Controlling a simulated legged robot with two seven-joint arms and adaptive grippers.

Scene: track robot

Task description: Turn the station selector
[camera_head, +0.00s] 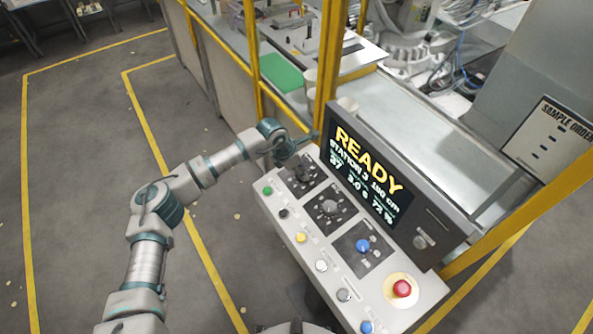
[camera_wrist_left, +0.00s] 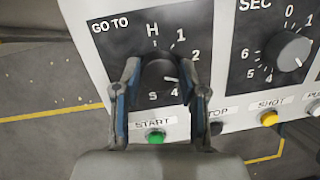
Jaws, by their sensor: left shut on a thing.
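The station selector is a dark round knob (camera_wrist_left: 158,73) on the black "GO TO" plate (camera_wrist_left: 110,40), with H, 1, 2 and 4 readable around it. Another mark is partly hidden. A small white mark on the knob points to the lower right, towards the 4 side. My left gripper (camera_wrist_left: 160,67) is shut on the knob, with one finger on each side. In the head view my left gripper (camera_head: 302,168) is at the upper left end of the console and hides most of the selector. My right gripper is not in view.
The console (camera_head: 335,262) also has a "SEC" dial (camera_head: 330,207), a blue knob (camera_head: 362,246), a red mushroom button (camera_head: 402,288) and several coloured push buttons along its front. The screen (camera_head: 365,180) reads "READY" and "STATION 3". Yellow posts (camera_head: 328,50) stand behind. The floor at left is clear.

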